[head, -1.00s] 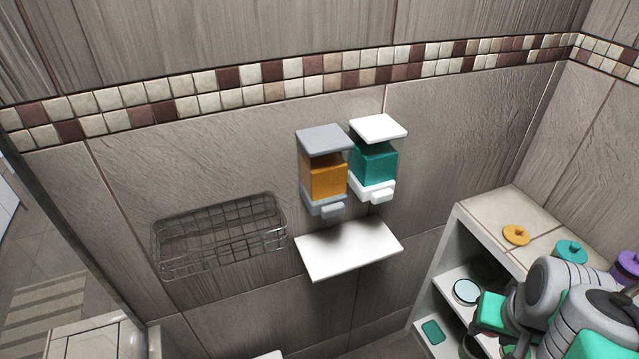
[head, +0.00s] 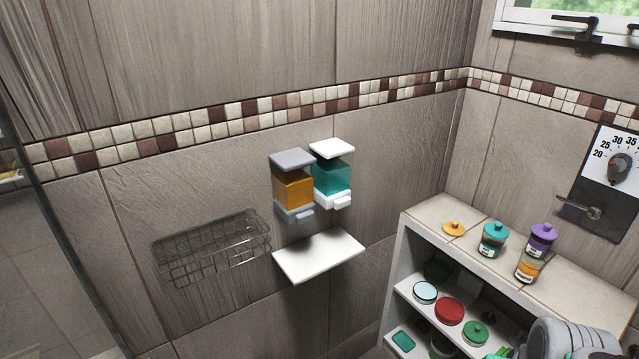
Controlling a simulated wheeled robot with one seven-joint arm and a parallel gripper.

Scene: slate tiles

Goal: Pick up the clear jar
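Several lidded jars stand on and in the white shelf unit at the right of the head view. On its top are a teal-lidded jar (head: 493,240) and a purple-lidded jar (head: 535,255) with orange contents, both with see-through-looking bodies and labels. A flat yellow lid (head: 453,228) lies to their left; I cannot tell whether a clear body is under it. I cannot tell which jar is the clear jar. Part of my arm shows at the bottom right. My gripper is not visible.
The shelf unit (head: 395,290) holds a pale blue lid (head: 425,292), a red lid (head: 449,310) and a green-lidded jar (head: 475,333) on its middle shelf. A wire basket (head: 212,250), two dispensers (head: 293,190) and a small white ledge (head: 318,257) are on the wall.

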